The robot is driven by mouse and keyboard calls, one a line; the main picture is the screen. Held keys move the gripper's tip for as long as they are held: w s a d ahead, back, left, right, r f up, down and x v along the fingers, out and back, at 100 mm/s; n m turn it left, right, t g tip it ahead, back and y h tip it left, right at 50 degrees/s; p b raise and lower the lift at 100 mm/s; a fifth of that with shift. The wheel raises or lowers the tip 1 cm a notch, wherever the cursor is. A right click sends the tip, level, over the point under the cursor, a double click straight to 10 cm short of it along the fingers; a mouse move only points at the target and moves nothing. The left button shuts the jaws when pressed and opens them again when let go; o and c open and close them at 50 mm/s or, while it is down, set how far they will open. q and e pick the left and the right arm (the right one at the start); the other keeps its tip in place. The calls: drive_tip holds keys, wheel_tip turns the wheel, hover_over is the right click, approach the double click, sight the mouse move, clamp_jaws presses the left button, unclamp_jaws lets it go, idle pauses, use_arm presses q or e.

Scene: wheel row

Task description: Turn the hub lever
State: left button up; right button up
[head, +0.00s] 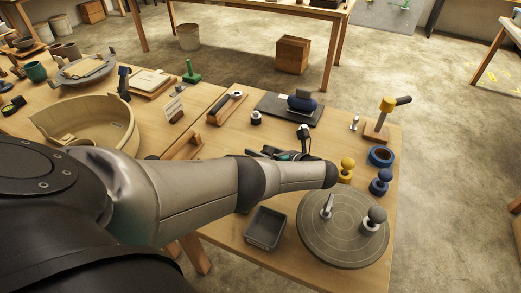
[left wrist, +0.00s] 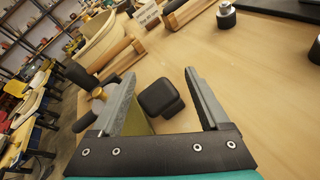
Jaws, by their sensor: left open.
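My left gripper (head: 272,154) is partly hidden behind my arm in the head view, well left of that lever. In the left wrist view my left gripper (left wrist: 158,92) is open over the table. A black block (left wrist: 160,97) shows between its fingers, apart from the right finger. My right gripper is out of view.
A grey turntable (head: 325,240) with two upright knobs and a grey tray (head: 265,229) are at the front. Yellow (head: 347,168) and blue (head: 381,181) knobs stand near the right edge. A beige basin (head: 65,118) and a dark mat (head: 318,113) lie farther back.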

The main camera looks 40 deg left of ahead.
use_arm(q)
drive_tip(key=p+v, duration=0.1)
drive_tip(key=v, duration=0.5)
drive_tip(key=shift+d, duration=0.4)
drive_tip(key=shift+r, duration=0.15)
